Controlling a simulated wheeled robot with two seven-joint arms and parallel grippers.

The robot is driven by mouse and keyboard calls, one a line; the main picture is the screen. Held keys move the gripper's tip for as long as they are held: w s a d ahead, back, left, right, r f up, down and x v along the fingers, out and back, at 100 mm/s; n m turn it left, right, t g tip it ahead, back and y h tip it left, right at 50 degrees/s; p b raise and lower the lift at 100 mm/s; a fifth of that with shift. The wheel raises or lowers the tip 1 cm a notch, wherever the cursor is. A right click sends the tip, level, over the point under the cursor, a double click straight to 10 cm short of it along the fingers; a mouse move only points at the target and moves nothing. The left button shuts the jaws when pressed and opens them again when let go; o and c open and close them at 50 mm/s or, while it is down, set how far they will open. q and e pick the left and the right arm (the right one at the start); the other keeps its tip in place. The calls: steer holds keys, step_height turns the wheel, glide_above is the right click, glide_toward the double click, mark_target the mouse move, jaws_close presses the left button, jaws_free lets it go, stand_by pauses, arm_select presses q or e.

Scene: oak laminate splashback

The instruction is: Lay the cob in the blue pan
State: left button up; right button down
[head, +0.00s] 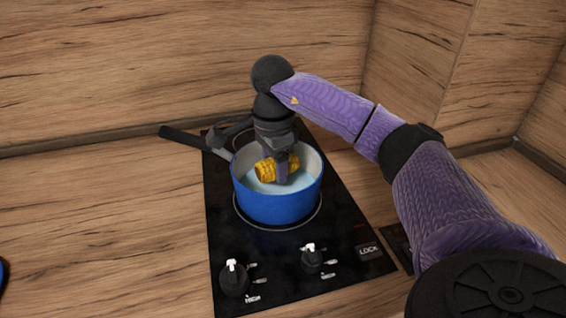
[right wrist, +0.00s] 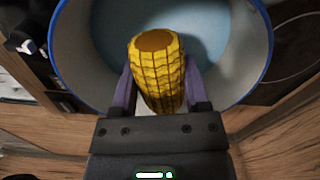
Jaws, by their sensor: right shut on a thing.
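The yellow cob (head: 266,170) is inside the opening of the blue pan (head: 277,207) in the head view. My right gripper (head: 283,165) reaches down into the pan from above and is shut on the cob. In the right wrist view the cob (right wrist: 158,70) sits between the two fingers (right wrist: 160,92), with the pan (right wrist: 262,45) around and beyond it. I cannot tell whether the cob touches the pan's floor. My left gripper is not in view.
The pan stands on a black hob (head: 225,225) with knobs (head: 234,278) at its front. The pan's dark handle (head: 183,138) points to the back left. Wooden splashback panels (head: 180,60) stand behind. The wooden counter (head: 110,230) left of the hob is mostly clear.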

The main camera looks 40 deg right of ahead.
mark_target(275, 184)
step_height(275, 184, down, 5)
steer(key=shift+r+b, duration=0.2)
steer(key=shift+b, duration=0.45)
steer(key=shift+f, duration=0.1)
steer(key=shift+c, duration=0.4)
jaws_free()
